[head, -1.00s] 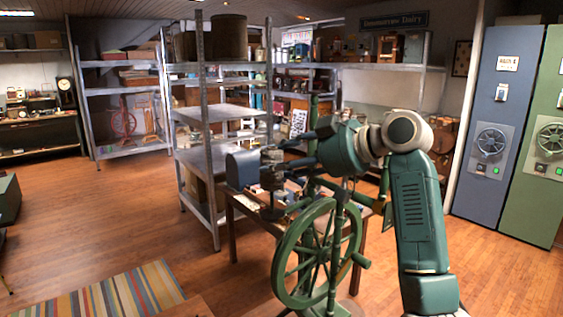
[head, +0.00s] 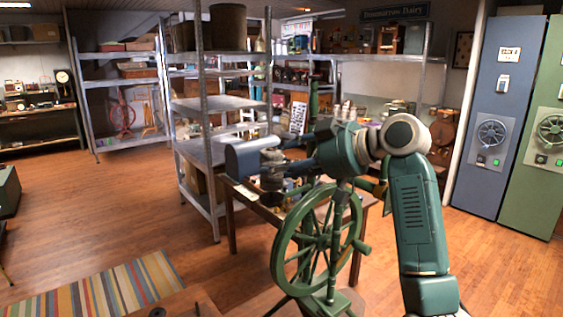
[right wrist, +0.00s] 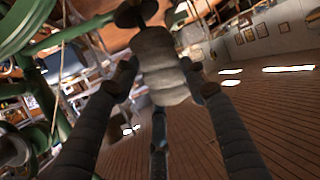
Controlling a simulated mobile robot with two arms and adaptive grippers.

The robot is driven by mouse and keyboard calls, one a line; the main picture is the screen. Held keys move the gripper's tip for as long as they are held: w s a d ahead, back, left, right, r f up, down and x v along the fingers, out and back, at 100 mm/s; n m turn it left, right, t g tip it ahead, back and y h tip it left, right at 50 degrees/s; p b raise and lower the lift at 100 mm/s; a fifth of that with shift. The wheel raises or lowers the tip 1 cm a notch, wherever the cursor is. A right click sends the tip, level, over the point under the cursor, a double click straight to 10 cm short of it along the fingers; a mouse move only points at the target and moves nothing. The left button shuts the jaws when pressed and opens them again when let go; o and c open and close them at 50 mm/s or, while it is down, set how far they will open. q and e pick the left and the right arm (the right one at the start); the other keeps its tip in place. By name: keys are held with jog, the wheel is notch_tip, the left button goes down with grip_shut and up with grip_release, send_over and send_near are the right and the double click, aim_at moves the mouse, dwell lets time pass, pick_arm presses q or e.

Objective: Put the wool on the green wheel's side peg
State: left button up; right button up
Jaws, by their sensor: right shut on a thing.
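My right gripper (head: 285,162) reaches in from the right, above and behind the green wheel (head: 291,283). It is shut on the wool (head: 271,172), a grey, banded bundle on a spool. In the right wrist view the wool (right wrist: 160,65) sits between the two dark fingers of the gripper (right wrist: 160,80), with a dark disc at its end. The spinning wheel's green frame (right wrist: 25,30) shows at the left of that view. A short green stub (head: 362,247) sticks out at the wheel's right; I cannot tell if it is the side peg. My left gripper is out of view.
A wooden table (head: 233,197) with a blue-grey box (head: 245,157) and small items stands behind the wheel. Metal shelves (head: 205,120) rise at the back left. A striped rug (head: 100,290) lies at the lower left. Open floor spreads at the left.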

jog(key=shift+f+b, duration=0.4)
jog(key=shift+f, duration=0.45)
jog(key=o, duration=1)
jog(key=shift+s+a, duration=0.1)
jog(key=shift+r, duration=0.1)
jog(key=v, duration=1.2)
